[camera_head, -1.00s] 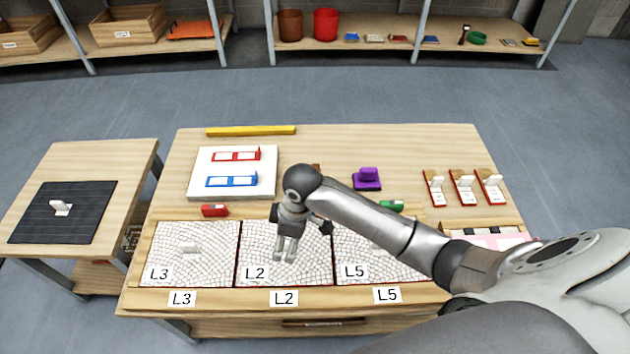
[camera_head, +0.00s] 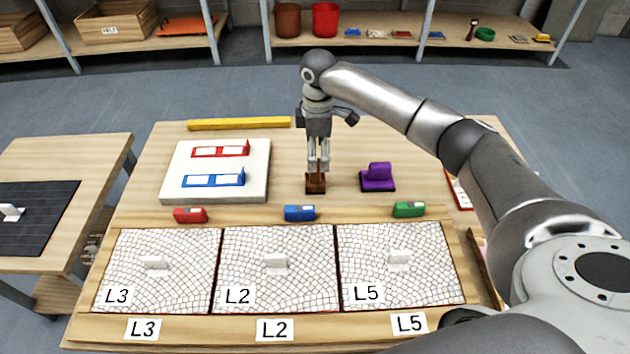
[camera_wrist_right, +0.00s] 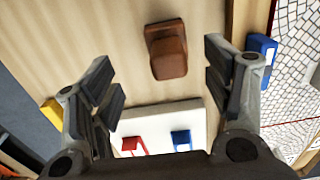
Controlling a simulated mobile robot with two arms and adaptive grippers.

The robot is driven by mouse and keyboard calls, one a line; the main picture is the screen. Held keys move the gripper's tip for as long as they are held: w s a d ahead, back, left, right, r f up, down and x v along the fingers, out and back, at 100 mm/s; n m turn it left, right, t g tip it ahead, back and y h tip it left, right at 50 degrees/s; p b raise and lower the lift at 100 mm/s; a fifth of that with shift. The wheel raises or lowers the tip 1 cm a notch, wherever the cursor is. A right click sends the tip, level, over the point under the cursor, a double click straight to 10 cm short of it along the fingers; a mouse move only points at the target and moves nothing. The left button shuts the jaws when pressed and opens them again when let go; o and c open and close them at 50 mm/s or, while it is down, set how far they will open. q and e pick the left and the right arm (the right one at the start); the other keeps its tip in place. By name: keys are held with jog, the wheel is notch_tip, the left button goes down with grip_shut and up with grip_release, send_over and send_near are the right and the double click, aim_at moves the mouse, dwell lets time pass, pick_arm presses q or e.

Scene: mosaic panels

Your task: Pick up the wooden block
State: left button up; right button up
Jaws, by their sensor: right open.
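The wooden block (camera_head: 315,183) is brown, with a raised part on a wider base, and stands on the table behind the blue block. In the right wrist view the wooden block (camera_wrist_right: 167,50) lies ahead of the fingertips, roughly midway between their lines. My right gripper (camera_head: 318,168) points down right above the block in the head view, partly covering it. In the right wrist view the gripper (camera_wrist_right: 163,80) is open, with nothing between its fingers. I cannot tell whether the fingertips touch the block. My left gripper is not in view.
A purple block (camera_head: 377,178) stands right of the wooden block, and a white board (camera_head: 255,185) with red and blue holders lies left. Red (camera_head: 190,215), blue (camera_head: 300,213) and green (camera_head: 409,209) items line up in front, before three mosaic panels (camera_head: 277,290).

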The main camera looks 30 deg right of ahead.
aim_at(315, 180)
notch_tip(315, 180, down, 4)
jog(key=shift+b, duration=0.45)
jog(key=shift+a+f, duration=0.1)
jog(key=shift+f, duration=0.45)
jog(key=f, duration=0.1)
jog(key=b, duration=0.1)
jog(key=f, duration=0.1)
jog(key=shift+s+a+f, duration=0.25)
jog(key=shift+a+f, duration=0.1)
jog(key=shift+f+b, duration=0.4)
jog(key=shift+f, duration=0.55)
jog(key=c, duration=1.1)
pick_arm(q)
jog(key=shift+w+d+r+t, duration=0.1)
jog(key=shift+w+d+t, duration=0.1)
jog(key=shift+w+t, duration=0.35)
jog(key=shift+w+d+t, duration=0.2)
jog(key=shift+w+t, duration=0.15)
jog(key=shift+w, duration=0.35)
pick_arm(e)
jog(key=shift+r, duration=0.1)
